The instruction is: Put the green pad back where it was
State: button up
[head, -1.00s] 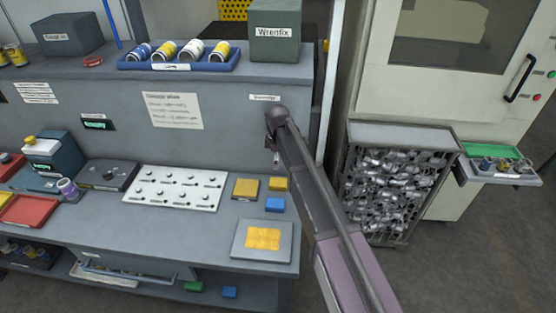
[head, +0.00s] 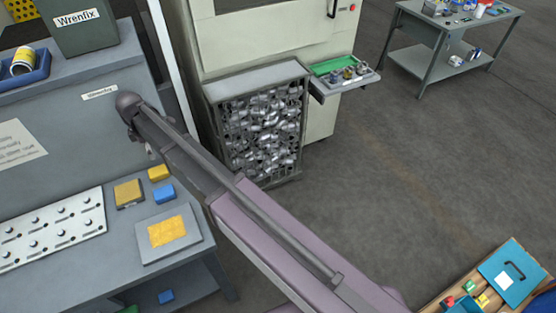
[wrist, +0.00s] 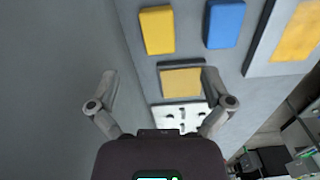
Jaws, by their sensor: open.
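A green piece (head: 128,310), cut by the bottom edge of the head view, lies on the bench's lower shelf near a blue block (head: 166,296). It looks like the green pad, but too little shows to be sure. My gripper (wrist: 160,74) is open and empty in the wrist view, above the bench top. Beyond its fingers are a yellow block (wrist: 157,30), a blue block (wrist: 224,22) and a dark-rimmed tan square (wrist: 181,82). In the head view my gripper (head: 149,148) is small, near the bench's back panel.
A grey plate with a yellow square (head: 168,232) lies at the bench's front right corner. A white panel with knobs (head: 50,230) is left. A wire bin of metal parts (head: 262,130) stands behind my arm. A wooden box (head: 445,300) holds small coloured items. Open floor lies right.

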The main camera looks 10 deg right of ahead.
jog(key=s+d+m, duration=0.5)
jog(key=d+m, duration=0.1)
jog(key=d, duration=0.8)
jog(key=s+d+m, duration=0.6)
jog(key=d+m, duration=0.1)
jog(key=d, duration=0.7)
jog(key=s+d+m, duration=0.5)
jog(key=d+m, duration=0.1)
jog(key=d, duration=0.7)
jog(key=shift+s+d+m, duration=0.35)
jog(key=shift+d+m, duration=0.05)
